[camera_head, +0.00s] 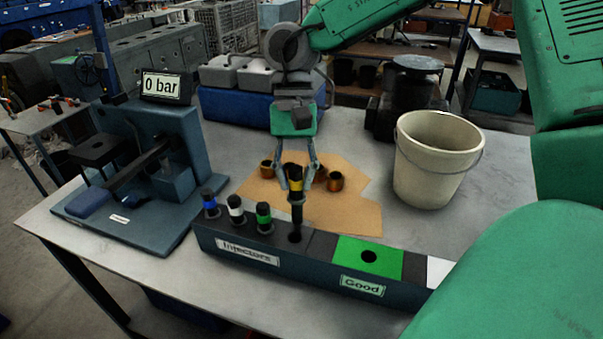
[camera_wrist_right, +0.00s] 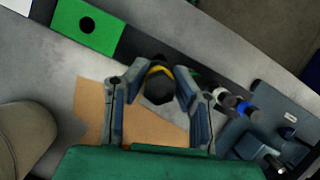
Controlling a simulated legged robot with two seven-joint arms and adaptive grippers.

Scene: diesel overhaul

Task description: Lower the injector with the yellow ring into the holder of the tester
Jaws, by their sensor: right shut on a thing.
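The injector with the yellow ring (camera_head: 295,184) is dark, with a yellow band near its top. My right gripper (camera_head: 296,186) is shut on it and holds it upright, just above or at an open hole in the injector rack (camera_head: 215,240). In the right wrist view the injector (camera_wrist_right: 159,86) sits between the two fingers of the gripper (camera_wrist_right: 152,95). The tester (camera_head: 128,215) is blue-grey, stands at the left of the table, and its display (camera_head: 167,87) reads 0 bar. Its holder (camera_head: 172,182) seems to be the block on its front. My left gripper is not in view.
Injectors with blue (camera_head: 209,203), white (camera_head: 236,210) and green (camera_head: 264,217) rings stand in the rack. A green "Good" section (camera_head: 385,258) lies to the right. Copper-coloured cups (camera_head: 335,181) stand on brown paper (camera_head: 355,212). A cream bucket (camera_head: 436,160) stands at right.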

